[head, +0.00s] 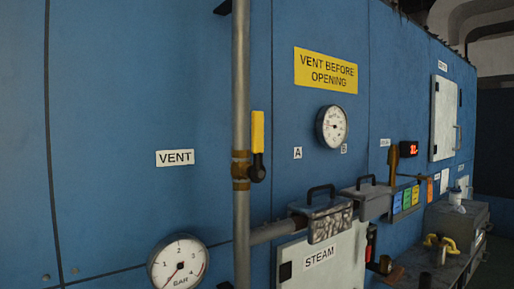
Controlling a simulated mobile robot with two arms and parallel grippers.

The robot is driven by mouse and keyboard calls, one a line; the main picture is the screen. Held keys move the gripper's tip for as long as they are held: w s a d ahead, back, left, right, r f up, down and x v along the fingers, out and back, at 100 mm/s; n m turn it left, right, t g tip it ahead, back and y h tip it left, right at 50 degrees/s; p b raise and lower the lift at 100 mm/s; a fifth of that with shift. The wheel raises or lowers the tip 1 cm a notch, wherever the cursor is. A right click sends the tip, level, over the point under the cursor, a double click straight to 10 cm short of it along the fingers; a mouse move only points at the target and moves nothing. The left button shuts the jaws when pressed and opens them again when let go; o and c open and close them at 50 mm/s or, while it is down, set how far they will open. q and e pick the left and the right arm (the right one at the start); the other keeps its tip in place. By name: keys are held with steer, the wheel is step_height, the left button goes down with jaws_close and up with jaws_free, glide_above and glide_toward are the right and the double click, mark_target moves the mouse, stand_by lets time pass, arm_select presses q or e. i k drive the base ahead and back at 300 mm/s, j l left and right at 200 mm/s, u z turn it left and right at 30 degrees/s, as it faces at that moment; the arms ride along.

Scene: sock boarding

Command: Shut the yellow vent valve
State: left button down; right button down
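The yellow vent valve handle (257,131) points straight up, parallel to the grey vertical pipe (241,80) and just right of it. Its black lower end meets the brass valve body (240,170) on the pipe. A white VENT label (175,157) is on the blue wall to the left. Neither of my grippers shows in the head view, and nothing touches the handle.
A round pressure gauge (178,264) is at the lower left, its needle near the low end. Another gauge (331,126) is right of the handle. A box with a black handle (326,220) and a STEAM panel (322,262) are below right. A grey bench (440,270) stands farther right.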

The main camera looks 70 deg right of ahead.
mark_target(258, 172)
steer(key=l+z, duration=0.15)
steer(key=z, duration=1.8)
